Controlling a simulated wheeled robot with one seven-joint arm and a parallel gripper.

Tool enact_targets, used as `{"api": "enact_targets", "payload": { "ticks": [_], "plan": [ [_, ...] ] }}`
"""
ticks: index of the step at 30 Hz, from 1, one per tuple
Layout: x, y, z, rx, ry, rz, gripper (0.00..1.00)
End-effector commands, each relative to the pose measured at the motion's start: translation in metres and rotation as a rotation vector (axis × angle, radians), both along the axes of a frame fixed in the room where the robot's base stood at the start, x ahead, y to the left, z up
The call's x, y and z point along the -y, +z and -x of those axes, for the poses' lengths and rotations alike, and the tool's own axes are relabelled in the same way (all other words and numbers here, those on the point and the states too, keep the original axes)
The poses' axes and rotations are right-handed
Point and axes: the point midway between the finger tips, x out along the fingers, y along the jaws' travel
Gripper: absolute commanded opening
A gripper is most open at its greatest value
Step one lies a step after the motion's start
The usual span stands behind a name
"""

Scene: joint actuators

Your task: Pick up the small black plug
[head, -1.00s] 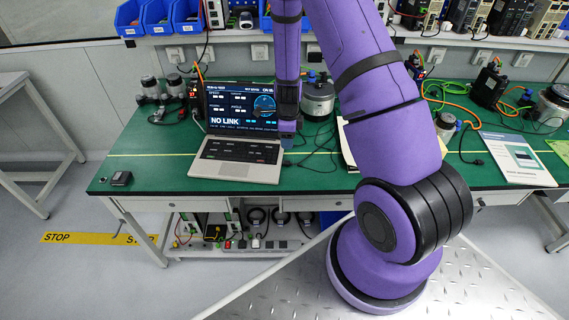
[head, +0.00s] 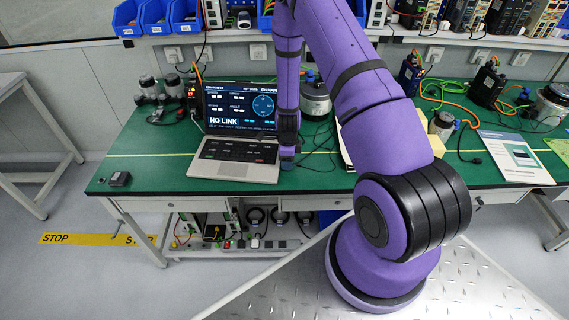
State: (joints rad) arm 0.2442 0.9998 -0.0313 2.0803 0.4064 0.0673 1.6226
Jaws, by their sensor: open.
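My gripper (head: 287,160) hangs pointing down at the end of the purple arm, just right of the laptop's keyboard. It is small and dark in the head view, and its jaws are open; nothing shows held between them. Thin black cables (head: 316,166) lie on the green bench to the right of the gripper. A small black plug cannot be made out clearly beside the gripper; the arm may hide it. A small black cable end (head: 474,160) lies farther right, beyond the arm, near the white leaflet.
The open laptop (head: 236,150) stands close left of my gripper. A silver cylindrical motor (head: 315,100) is behind it. A small black box (head: 119,179) sits at the green bench's (head: 150,165) left front corner. Motors, orange and green cables and a leaflet (head: 512,158) fill the right side.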

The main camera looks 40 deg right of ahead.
Motion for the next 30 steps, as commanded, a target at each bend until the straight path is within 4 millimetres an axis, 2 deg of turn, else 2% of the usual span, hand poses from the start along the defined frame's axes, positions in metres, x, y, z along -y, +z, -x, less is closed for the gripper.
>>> {"api": "enact_targets", "payload": {
  "ticks": [8, 9, 15, 30],
  "plan": [
    [0.0004, -0.0040, 0.0001, 0.001, -0.002, 0.001, 0.51],
    [0.0004, -0.0040, 0.0001, 0.001, -0.001, 0.001, 0.49],
    [0.0004, -0.0039, 0.0002, 0.000, -0.001, 0.000, 0.03],
    [0.0003, 0.0001, 0.0000, 0.001, -0.001, 0.001, 0.00]
  ]
}}
